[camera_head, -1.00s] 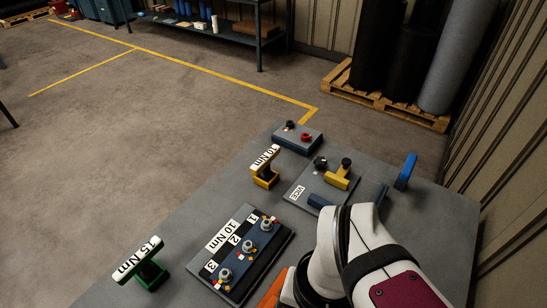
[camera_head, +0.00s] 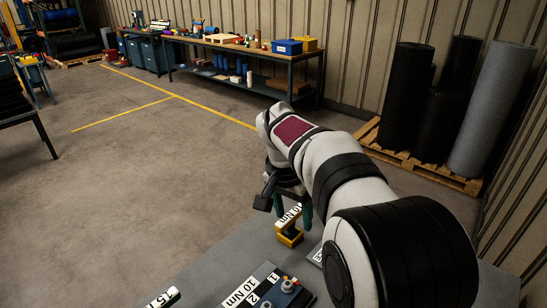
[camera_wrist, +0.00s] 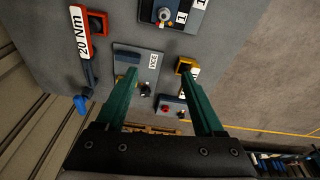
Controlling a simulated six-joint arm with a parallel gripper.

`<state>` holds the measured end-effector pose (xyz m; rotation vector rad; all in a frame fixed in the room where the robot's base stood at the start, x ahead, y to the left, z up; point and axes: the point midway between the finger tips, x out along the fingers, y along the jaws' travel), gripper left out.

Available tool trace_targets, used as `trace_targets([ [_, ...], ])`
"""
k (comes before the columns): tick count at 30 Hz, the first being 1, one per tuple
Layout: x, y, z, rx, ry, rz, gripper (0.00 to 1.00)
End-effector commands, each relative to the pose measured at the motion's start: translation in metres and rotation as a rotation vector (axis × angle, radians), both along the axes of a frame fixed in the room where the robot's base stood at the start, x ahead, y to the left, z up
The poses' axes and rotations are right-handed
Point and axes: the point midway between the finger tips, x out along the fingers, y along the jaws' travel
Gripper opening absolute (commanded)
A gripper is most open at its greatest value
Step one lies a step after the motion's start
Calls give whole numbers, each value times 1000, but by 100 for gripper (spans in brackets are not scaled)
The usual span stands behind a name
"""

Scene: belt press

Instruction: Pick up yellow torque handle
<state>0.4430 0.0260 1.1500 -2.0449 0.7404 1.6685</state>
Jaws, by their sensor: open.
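The yellow torque handle (camera_head: 290,237) stands upright on the grey table in the head view, its white top bar marked 10 Nm. My gripper (camera_head: 293,210) is just above and around its top in that view, partly hiding the bar. In the wrist view, my gripper (camera_wrist: 160,74) is open with green fingers spread and nothing held between them. The yellow handle (camera_wrist: 185,66) shows there at the tip of the right finger, partly covered by it. I cannot tell whether they touch.
A bolt block (camera_head: 262,290) marked 10 Nm and a white-topped 15 Nm handle (camera_head: 160,298) are at the front. The wrist view shows a red 20 Nm handle (camera_wrist: 80,32), a vice plate (camera_wrist: 150,60), a blue lever (camera_wrist: 81,104) and a button box (camera_wrist: 170,104).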

Motion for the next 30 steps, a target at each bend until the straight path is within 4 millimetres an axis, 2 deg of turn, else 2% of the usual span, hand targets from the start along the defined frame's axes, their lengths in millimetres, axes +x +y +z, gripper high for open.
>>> trace_targets([
  [1, 39, 7, -15, -31, -28, -22, 70],
  [3, 80, 15, -31, -66, -79, -58, 70],
  [6, 114, 23, -48, -94, -129, -91, 70],
  [7, 120, 24, -51, -98, -139, -99, 70],
  [11, 132, 21, -71, -106, -150, -110, 70],
  [18, 149, 3, -133, -103, -150, -109, 70],
  [23, 155, -3, -153, -103, -151, -108, 70],
  [30, 165, -11, -196, -103, -151, -108, 70],
])
